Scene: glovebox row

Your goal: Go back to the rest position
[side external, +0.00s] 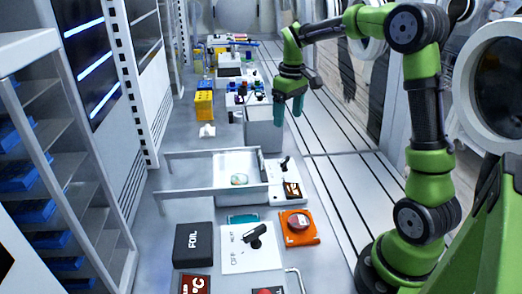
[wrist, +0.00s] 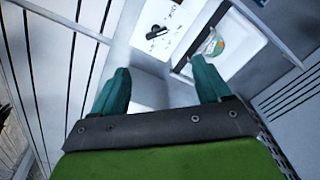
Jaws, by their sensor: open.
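My gripper (side external: 289,108) hangs in the air at the end of my green arm, above the far part of the bench near a white box (side external: 264,135). Its two teal fingers point down. In the wrist view my gripper (wrist: 162,88) has its fingers spread wide apart, with nothing between them but pale surface below. It is open and empty.
Nearer the camera lie an open drawer tray (side external: 213,191) with a small round item (side external: 239,180), a black FOIL box (side external: 194,244), a white card with a black handle (side external: 250,262) and an orange tray (side external: 299,239). Several coloured items and a yellow block (side external: 204,104) stand farther back. Shelves line the left.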

